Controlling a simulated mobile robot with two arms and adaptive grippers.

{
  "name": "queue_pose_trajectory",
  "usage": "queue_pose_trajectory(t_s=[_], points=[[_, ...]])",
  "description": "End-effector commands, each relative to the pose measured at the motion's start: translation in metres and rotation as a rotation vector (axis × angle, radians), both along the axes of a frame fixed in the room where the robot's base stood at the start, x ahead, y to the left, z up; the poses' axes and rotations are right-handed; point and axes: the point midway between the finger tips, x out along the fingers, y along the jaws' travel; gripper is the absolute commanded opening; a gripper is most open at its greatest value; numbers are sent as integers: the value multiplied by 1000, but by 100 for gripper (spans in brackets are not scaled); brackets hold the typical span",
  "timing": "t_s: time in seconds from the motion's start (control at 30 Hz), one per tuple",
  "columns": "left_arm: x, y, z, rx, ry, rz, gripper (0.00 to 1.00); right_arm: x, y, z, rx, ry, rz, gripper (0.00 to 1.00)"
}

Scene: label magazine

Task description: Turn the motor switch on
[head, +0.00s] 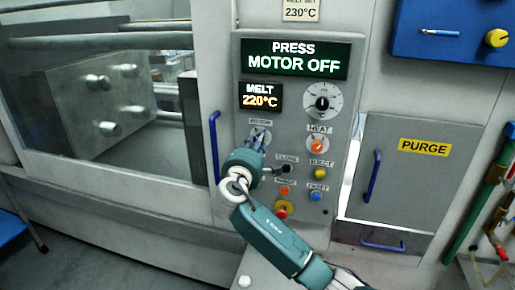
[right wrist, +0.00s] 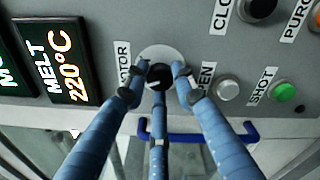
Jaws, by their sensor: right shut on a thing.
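The motor switch (right wrist: 160,76) is a dark knob on a pale round plate, beside the label MOTOR in the right wrist view. My right gripper (right wrist: 161,70) has its blue fingers closed around the knob. In the head view the right gripper (head: 260,138) is at the control panel (head: 343,190), and its fingers mostly cover the switch. My left gripper is not in view.
The MELT display (head: 261,96) reads 220°C. The heat knob (head: 317,145), eject button (head: 320,173) and other buttons sit close to my right gripper. A blue door handle (head: 214,146) stands left of the panel. A grey PURGE door (head: 408,185) is on the right.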

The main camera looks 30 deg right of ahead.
Motion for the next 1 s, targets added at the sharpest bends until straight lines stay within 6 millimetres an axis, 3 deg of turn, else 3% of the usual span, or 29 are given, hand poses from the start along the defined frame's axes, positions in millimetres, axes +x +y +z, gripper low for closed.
queue_pose_trajectory(t_s=[0.03, 0.6, 1.0], points=[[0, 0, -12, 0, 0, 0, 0, 0, 1, -7, 31, -31, 1, 0], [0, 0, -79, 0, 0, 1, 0, 1, 2, -8, 383, -442, 1, 0], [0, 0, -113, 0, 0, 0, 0, 1, 1, -6, 576, -669, 0, 0]])
